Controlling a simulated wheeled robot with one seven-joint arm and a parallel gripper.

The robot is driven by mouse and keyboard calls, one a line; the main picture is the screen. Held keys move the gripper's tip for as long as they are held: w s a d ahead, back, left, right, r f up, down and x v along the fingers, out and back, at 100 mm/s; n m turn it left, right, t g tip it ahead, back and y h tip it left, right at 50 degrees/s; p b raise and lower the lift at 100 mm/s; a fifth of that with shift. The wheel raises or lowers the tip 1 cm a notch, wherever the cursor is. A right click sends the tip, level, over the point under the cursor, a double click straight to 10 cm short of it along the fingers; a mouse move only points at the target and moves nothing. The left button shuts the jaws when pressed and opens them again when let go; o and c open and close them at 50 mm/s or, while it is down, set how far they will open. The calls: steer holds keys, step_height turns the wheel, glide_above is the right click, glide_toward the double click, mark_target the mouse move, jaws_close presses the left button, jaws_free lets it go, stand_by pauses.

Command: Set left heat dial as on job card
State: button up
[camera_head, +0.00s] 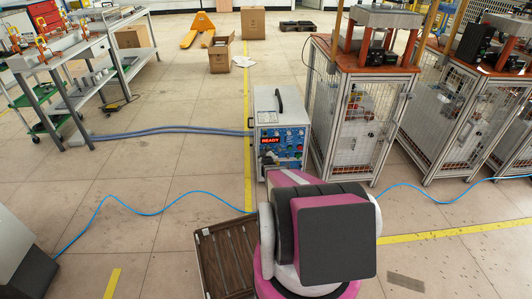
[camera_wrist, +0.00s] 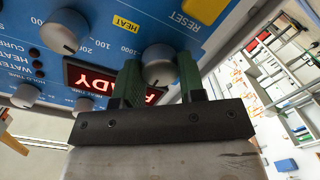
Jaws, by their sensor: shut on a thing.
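The induction heater (camera_head: 267,101) is a grey box with a black top handle and a blue front panel with a red READY display. In the wrist view its panel (camera_wrist: 105,45) appears turned over, with the display (camera_wrist: 88,80) partly behind my gripper. My gripper (camera_wrist: 158,72) has its green fingers on either side of a round grey dial (camera_wrist: 159,56) and is shut on it. This dial is near a 1000 mark; its pointer position is hard to read. A second grey dial (camera_wrist: 62,31) is to its left. No readable job card shows.
A wire-fenced workstation (camera_head: 352,115) stands close to the heater's right. Blue-grey hoses (camera_head: 165,131) run left from the heater, and a thin blue cable (camera_head: 150,207) crosses the floor. A brown slatted platform (camera_head: 228,255) lies in front. Open floor extends left.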

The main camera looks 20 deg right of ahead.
stand_by(0.4)
steer(key=o, duration=0.9)
steer(key=shift+s, duration=0.15)
steer(key=v, duration=1)
steer(key=shift+s+a, duration=0.15)
steer(key=shift+s, duration=0.15)
steer(key=shift+r, duration=0.1)
